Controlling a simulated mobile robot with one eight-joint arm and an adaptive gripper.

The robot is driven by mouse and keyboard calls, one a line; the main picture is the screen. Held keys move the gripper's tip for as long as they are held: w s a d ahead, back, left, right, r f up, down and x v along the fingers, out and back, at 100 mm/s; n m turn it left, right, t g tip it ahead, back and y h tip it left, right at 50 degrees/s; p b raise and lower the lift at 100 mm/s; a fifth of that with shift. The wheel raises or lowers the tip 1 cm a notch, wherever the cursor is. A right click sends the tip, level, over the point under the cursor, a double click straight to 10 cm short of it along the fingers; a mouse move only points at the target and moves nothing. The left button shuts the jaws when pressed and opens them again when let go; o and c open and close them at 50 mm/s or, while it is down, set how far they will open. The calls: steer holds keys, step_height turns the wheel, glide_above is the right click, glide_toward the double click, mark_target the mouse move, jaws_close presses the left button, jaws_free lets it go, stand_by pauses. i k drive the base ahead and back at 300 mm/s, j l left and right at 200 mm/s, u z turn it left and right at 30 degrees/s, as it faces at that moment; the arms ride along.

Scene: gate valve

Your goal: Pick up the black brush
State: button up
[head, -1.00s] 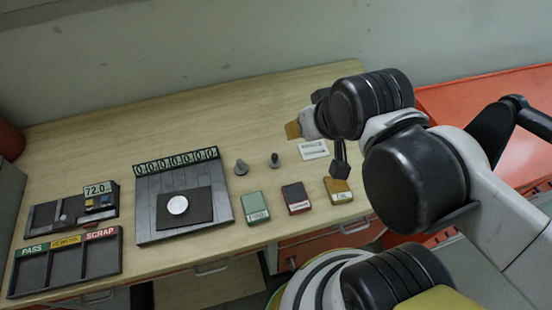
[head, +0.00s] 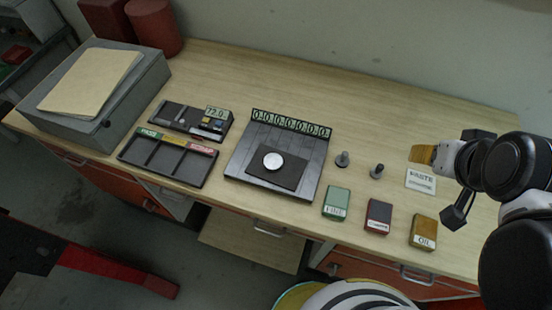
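Two small upright pieces stand on the bench right of the dark counter board. The right one is a dark-topped piece (head: 377,171), the left one a grey piece (head: 342,159). The dark-topped one may be the black brush, but they are too small to be sure. My gripper (head: 457,210) is at the right, to the right of both pieces and apart from them. A dark part of it hangs over the bench. Its fingers are too unclear to tell whether they are open or shut.
Labelled blocks, green (head: 336,203), dark red (head: 378,216) and yellow (head: 423,231), line the front edge. A white WASTE card (head: 421,181) lies behind them. Left are the counter board (head: 234,165), a sorting tray (head: 127,156) and a grey box (head: 140,110). The back strip is clear.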

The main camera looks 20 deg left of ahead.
mark_target(376, 174)
steer(key=l+u, duration=0.7)
steer(key=k+j, duration=0.05)
